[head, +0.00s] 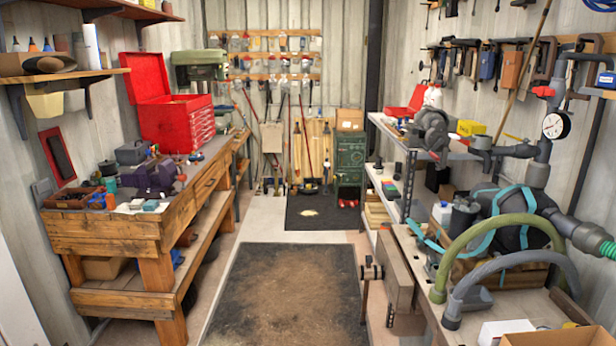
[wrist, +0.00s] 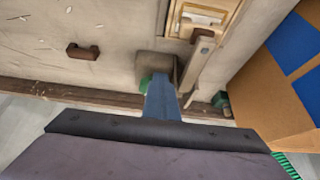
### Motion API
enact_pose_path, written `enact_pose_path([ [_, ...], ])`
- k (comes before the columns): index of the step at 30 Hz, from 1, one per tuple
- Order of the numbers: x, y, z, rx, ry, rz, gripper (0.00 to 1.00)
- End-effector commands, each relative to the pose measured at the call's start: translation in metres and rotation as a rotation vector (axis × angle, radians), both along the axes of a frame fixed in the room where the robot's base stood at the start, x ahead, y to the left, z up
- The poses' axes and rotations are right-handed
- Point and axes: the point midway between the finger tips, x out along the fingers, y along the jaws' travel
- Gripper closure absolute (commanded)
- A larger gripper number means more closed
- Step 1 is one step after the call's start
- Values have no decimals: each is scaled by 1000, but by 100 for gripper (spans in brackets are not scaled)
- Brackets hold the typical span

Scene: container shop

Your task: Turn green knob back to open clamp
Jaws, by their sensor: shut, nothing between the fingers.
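In the wrist view my gripper (wrist: 163,80) points away from the camera with its blue-grey fingers shut and nothing visible between them. A small green part (wrist: 147,83), possibly the green knob, shows just left of the fingertips and is partly hidden by them. I cannot tell whether the fingers touch it. A second green part (wrist: 221,99) lies to the right, near the bench edge. A pale bar with a brown end (wrist: 200,62), possibly part of the clamp, slants up to the right of the fingers. Neither my gripper nor the green knob is clear in the head view.
In the wrist view a brown block (wrist: 82,52) and pale shavings lie on the bench. A brown box with blue patches (wrist: 292,62) stands at right. In the head view, thick hoses (head: 500,225) arch over the right bench; the floor mat (head: 285,295) is clear.

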Motion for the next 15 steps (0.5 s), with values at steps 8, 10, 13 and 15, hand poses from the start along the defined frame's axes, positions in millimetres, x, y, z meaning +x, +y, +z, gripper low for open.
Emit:
enact_pose_path([
  [8,-2,-1,1,-5,0,0,100],
  [10,-2,-1,1,-5,1,0,100],
  [13,-4,-1,1,-6,1,0,100],
  [15,-6,-1,1,-6,1,0,100],
])
